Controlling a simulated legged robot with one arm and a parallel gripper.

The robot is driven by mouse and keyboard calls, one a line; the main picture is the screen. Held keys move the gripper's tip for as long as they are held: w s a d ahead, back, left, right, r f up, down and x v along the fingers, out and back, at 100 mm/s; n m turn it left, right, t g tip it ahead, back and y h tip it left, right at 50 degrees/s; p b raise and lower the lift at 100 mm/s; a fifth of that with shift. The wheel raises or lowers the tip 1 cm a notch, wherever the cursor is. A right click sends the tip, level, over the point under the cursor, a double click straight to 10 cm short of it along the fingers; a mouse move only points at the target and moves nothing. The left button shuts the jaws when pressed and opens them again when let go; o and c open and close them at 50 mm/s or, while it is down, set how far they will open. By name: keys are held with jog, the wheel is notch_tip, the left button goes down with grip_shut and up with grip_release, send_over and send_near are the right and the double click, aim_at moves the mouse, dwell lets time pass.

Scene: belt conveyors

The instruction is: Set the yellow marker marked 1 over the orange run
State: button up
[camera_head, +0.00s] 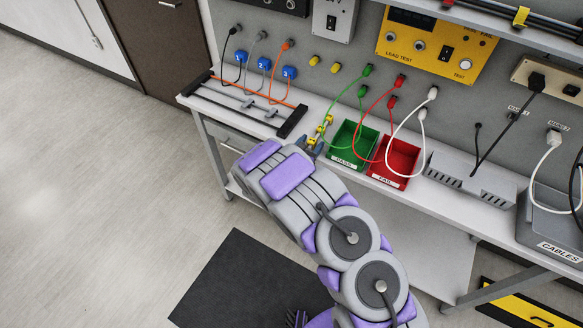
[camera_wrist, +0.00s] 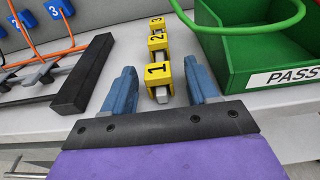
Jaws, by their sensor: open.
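The yellow marker marked 1 (camera_wrist: 158,73) is the nearest of a row of yellow markers on a grey bar in the wrist view. Markers 2 (camera_wrist: 157,41) and 3 (camera_wrist: 157,23) stand behind it. The row looks small in the head view (camera_head: 322,127). My gripper (camera_wrist: 162,82) is open, its blue fingers on either side of marker 1 with gaps to it. The gripper is mostly hidden behind my arm in the head view (camera_head: 310,146). The orange run (camera_head: 250,92) crosses a black-ended rack to the left; part of it shows in the wrist view (camera_wrist: 42,60).
A green PASS bin (camera_head: 348,157) stands right of the markers, with a red FAIL bin (camera_head: 402,168) beyond. Cables hang over both. The rack's black end bar (camera_head: 292,122) lies left of the gripper. Blue numbered pieces (camera_head: 263,64) are on the back panel.

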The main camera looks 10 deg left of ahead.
jog(key=p+v, duration=0.2)
jog(key=v, duration=1.2)
jog(key=shift+s+d, duration=0.15)
jog(key=shift+d, duration=0.05)
jog(key=shift+r, duration=0.1)
